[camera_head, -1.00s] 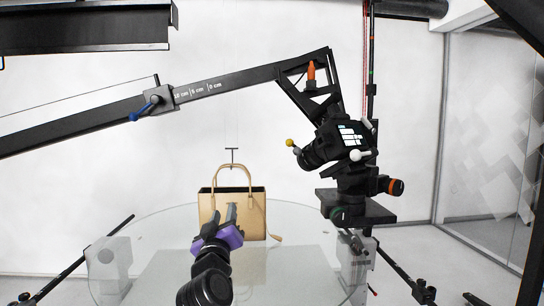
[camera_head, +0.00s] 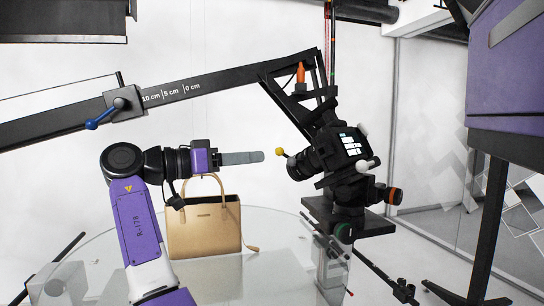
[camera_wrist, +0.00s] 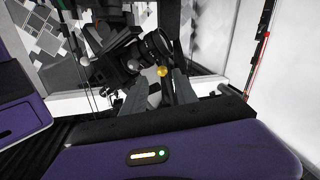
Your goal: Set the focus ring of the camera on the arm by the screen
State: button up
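The black camera (camera_head: 340,155) is mounted on the end of the black boom arm (camera_head: 220,82), right of centre in the head view, its lens pointing left. A small yellow ball (camera_head: 280,152) on a short lever sticks out by the lens; the lens ring itself is hard to make out. My gripper (camera_head: 262,156) points right, its grey fingertips just left of the yellow ball with a small gap. In the wrist view, the two fingers (camera_wrist: 159,82) are apart and empty. The yellow ball (camera_wrist: 161,71) shows beyond them, between their tips, with the round lens (camera_wrist: 157,46) above it.
A tan handbag (camera_head: 205,228) stands on the round glass table (camera_head: 270,225) below my gripper. A white-tipped lever (camera_head: 360,165) and an orange-ringed knob (camera_head: 393,195) are on the camera mount. A purple panel (camera_head: 515,70) on a dark post is at far right.

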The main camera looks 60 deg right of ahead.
aim_at(277, 154)
jog(key=shift+p+x, duration=1)
jog(key=shift+x, duration=2.85)
jog(key=shift+w, duration=0.1)
grip_shut()
